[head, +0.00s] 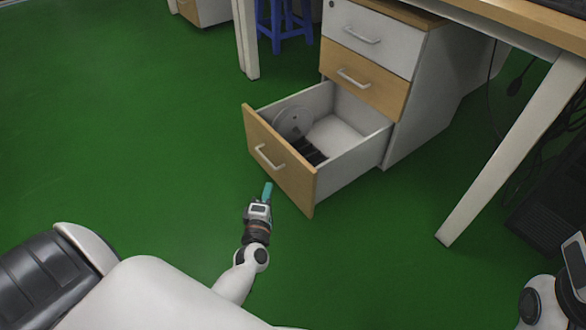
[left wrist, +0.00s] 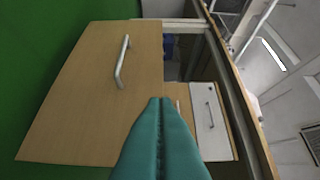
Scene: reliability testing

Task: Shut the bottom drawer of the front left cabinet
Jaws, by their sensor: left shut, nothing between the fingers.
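The bottom drawer (head: 280,163) of the white cabinet (head: 428,85) is pulled far out. It has a wooden front with a pale bar handle (head: 268,158). Inside lie a round grey reel and a dark item. My left gripper (head: 268,190) is shut and empty, just in front of the drawer front, low near its bottom edge. In the left wrist view the teal fingers (left wrist: 160,105) are pressed together before the drawer front (left wrist: 92,95), right of its handle (left wrist: 122,62). I cannot tell whether they touch it. Part of my right arm shows at the lower right; its fingers are hardly visible.
The cabinet's upper drawers (head: 362,80) are shut. A desk leg (head: 515,150) stands to the right, with cables and a dark box (head: 550,200) beyond. A blue stool (head: 284,22) is behind. The green floor (head: 120,120) on the left is clear.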

